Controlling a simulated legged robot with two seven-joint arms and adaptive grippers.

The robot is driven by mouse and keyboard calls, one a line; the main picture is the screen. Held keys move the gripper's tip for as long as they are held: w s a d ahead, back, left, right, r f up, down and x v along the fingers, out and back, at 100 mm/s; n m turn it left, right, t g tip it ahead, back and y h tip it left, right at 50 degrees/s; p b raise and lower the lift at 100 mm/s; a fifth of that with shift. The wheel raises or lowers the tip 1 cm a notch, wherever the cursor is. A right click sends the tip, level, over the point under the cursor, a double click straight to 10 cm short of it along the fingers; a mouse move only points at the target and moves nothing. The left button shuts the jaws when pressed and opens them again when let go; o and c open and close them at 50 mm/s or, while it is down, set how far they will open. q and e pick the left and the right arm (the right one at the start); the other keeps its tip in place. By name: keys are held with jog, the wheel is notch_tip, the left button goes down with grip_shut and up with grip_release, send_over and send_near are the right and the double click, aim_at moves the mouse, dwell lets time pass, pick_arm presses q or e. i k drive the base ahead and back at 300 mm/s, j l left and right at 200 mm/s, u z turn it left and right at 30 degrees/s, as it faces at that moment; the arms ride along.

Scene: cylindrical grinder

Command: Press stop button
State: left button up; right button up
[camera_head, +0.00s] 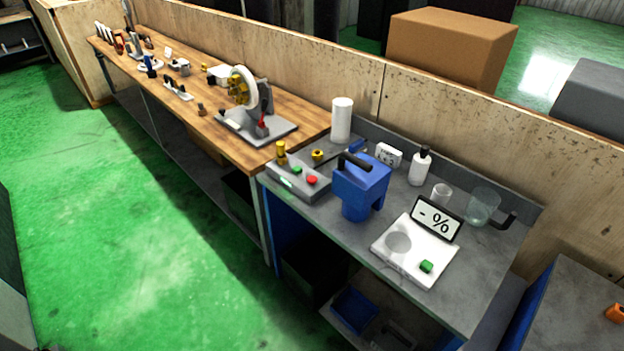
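A grey control box (284,186) sits at the left end of the grey-topped bench. On its top are a red button (312,180) and a green button (297,169). A small lit pale-green mark (287,183) shows on its front. The red button is unobstructed and faces up, close to the left side of a blue device (362,188) with a black handle. Neither of my grippers is in view.
A white scale (405,262) with a "- %" display, a white bottle (420,168) and glass vessels (483,207) stand to the right. A machine with a pale wheel (250,92) stands on the wooden bench. Open green floor (140,230) lies in front.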

aim_at(312, 179)
jog(key=z, duration=0.2)
jog(key=i+j+z, duration=0.35)
jog(key=j+z, duration=0.15)
jog(key=i+j+z, duration=0.25)
jog(key=j, duration=0.2)
jog(key=i+j, duration=0.15)
jog(key=j, duration=0.3)
jog(key=i+j+z, duration=0.1)
jog(key=j, duration=0.35)
jog(key=i+j, duration=0.1)
jog(key=j, duration=0.35)
jog(key=i+j, duration=0.15)
jog(key=j, duration=0.3)
jog(key=i+j+z, duration=0.1)
jog(key=j, duration=0.35)
jog(key=i+j, duration=0.1)
jog(key=j, duration=0.35)
